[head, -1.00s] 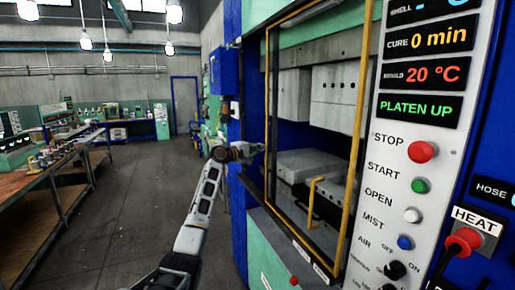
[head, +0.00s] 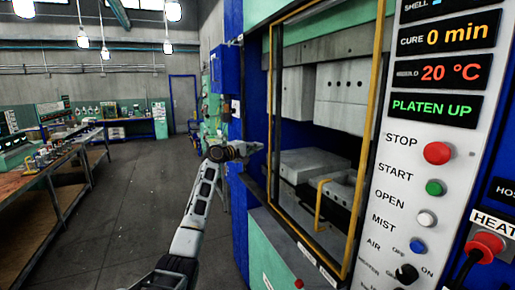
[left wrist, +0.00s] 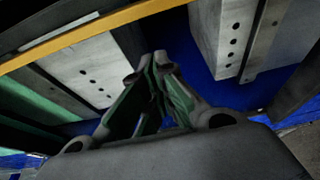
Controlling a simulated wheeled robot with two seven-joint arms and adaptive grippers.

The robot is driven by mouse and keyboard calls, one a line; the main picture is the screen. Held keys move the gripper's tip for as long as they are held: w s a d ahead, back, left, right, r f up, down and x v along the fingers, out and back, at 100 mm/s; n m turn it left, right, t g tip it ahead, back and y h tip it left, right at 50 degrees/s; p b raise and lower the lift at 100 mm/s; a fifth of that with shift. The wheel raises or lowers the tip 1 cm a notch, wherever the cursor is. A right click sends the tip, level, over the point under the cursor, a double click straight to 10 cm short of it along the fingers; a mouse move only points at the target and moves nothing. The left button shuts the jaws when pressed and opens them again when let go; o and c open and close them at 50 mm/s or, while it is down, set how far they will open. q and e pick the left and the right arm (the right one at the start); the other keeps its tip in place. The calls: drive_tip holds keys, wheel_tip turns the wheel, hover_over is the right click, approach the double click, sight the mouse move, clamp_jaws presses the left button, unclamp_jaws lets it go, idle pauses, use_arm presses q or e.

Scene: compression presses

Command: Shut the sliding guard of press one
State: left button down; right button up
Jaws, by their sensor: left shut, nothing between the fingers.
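Press one's opening shows in the head view with a tall yellow-edged guard frame (head: 367,130) around it. A yellow bent handle (head: 319,205) stands at its lower middle. Whether the handle belongs to the sliding part, and how far the guard is slid, I cannot tell. Pale platens (head: 340,98) show inside. My left gripper (head: 260,147) is shut and empty at the left edge of the opening, close to the left upright; contact is unclear. In the left wrist view its fingers (left wrist: 152,62) are together, with a yellow bar (left wrist: 110,24) crossing beyond them. My right gripper is not in view.
The control panel (head: 440,110) with buttons and lit displays stands right of the opening and reads PLATEN UP. A blue box (head: 225,70) is on the press's left side. Workbenches (head: 40,180) stand far left. The floor (head: 120,215) between is clear.

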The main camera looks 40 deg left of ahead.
use_arm(q)
drive_tip(key=s+b, duration=0.2)
drive_tip(key=s, duration=0.6)
drive_tip(key=shift+a, duration=0.4)
drive_tip(key=shift+s+f, duration=0.1)
idle(0.4)
